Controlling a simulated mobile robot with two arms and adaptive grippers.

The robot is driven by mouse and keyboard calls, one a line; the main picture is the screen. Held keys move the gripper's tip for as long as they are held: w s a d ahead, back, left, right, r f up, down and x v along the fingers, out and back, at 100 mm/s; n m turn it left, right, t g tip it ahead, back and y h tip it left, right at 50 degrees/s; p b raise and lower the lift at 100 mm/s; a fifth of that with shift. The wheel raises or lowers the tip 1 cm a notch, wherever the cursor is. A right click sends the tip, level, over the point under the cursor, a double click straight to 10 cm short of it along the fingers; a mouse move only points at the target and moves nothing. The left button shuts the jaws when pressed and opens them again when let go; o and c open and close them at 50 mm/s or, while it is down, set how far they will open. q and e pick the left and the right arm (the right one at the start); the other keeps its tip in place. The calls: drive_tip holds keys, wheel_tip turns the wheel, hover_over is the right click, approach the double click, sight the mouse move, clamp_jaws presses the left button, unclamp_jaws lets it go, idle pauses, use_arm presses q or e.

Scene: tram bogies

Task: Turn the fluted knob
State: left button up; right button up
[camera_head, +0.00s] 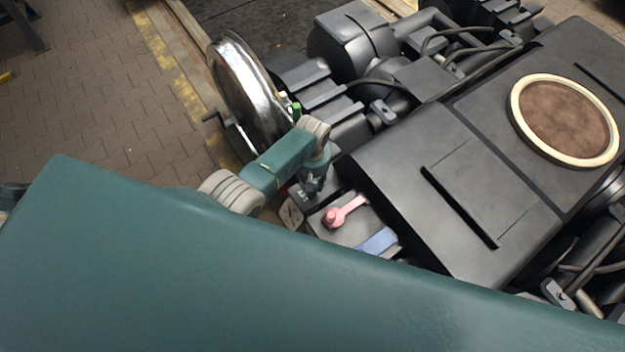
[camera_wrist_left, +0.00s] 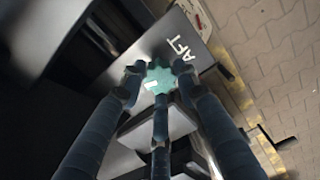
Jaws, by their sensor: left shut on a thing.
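The fluted knob (camera_wrist_left: 158,76) is teal-green with a scalloped edge and a small white mark. It sits near a grey plate lettered "AFT" (camera_wrist_left: 180,46) in the left wrist view. My left gripper (camera_wrist_left: 157,85) has its three dark fingers closed around the knob, with the fingertips at its rim. In the head view my left gripper (camera_head: 304,192) points down beside the dark bogie housing, and it hides the knob there. My right gripper is in neither view.
A pink-red lever (camera_head: 345,212) and a blue bar (camera_head: 377,241) lie on the box right of my gripper. The large dark housing (camera_head: 450,190) fills the right. Paved floor (camera_head: 100,90) is clear at left.

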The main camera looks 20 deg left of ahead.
use_arm(q)
drive_tip(key=m, duration=0.3)
drive_tip(key=shift+m, duration=0.4)
drive_tip(key=m, duration=0.3)
drive_tip(key=shift+m+p, duration=0.3)
drive_tip(key=shift+p, duration=0.1)
drive_tip(key=m, duration=0.3)
drive_tip(key=shift+m, duration=0.3)
drive_tip(key=m, duration=1.2)
drive_tip(key=shift+a+m, duration=0.1)
drive_tip(key=shift+m, duration=0.2)
drive_tip(key=m, duration=0.3)
drive_tip(key=shift+m+b, duration=0.3)
drive_tip(key=shift+m, duration=1.9)
